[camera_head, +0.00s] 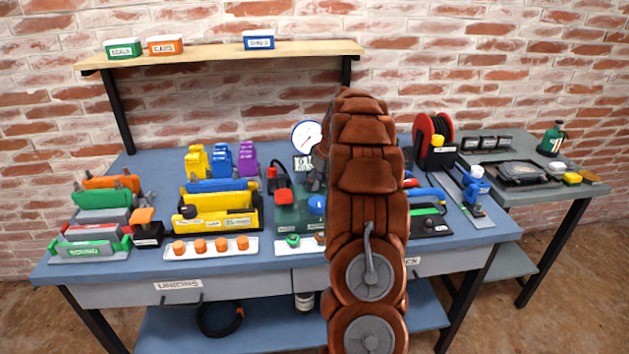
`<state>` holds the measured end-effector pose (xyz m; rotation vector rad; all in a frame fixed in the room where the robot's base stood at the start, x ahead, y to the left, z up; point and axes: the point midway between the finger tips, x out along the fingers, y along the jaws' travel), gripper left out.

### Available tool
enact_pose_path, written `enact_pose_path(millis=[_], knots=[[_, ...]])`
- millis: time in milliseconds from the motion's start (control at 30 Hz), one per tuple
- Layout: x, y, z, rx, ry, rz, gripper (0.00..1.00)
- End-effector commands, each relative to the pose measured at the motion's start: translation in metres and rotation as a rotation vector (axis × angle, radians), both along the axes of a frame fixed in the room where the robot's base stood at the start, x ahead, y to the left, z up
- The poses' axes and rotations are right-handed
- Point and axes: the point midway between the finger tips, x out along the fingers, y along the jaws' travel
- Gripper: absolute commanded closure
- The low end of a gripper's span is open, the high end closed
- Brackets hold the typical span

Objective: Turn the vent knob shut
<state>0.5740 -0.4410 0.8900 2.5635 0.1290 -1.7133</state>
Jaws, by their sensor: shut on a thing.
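A green test unit (290,219) stands at the middle of the bench, with a white round gauge (306,136) above it. A blue knob (317,204) shows at its right side, beside my arm. I cannot tell whether this is the vent knob. My brown arm rises in front and covers the right part of the unit. A dark part of my gripper (317,172) shows at the arm's left edge, just above the blue knob. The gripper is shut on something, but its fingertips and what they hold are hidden.
Left of the unit are a yellow tray (215,221) and a white strip of orange caps (210,247). A red hose reel (433,136) and a blue valve piece (476,184) stand to the right. A wooden shelf (210,54) hangs above.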

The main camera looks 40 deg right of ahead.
Motion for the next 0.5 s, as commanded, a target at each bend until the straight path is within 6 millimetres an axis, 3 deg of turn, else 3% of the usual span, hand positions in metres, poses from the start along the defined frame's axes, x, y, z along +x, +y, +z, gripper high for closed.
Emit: enact_pose_path(millis=[267, 500], knots=[[0.0004, 0.0004, 0.0001, -0.001, -0.001, -0.038, 0.98], [0.0004, 0.0014, -0.0002, -0.001, -0.001, -0.176, 0.98]])
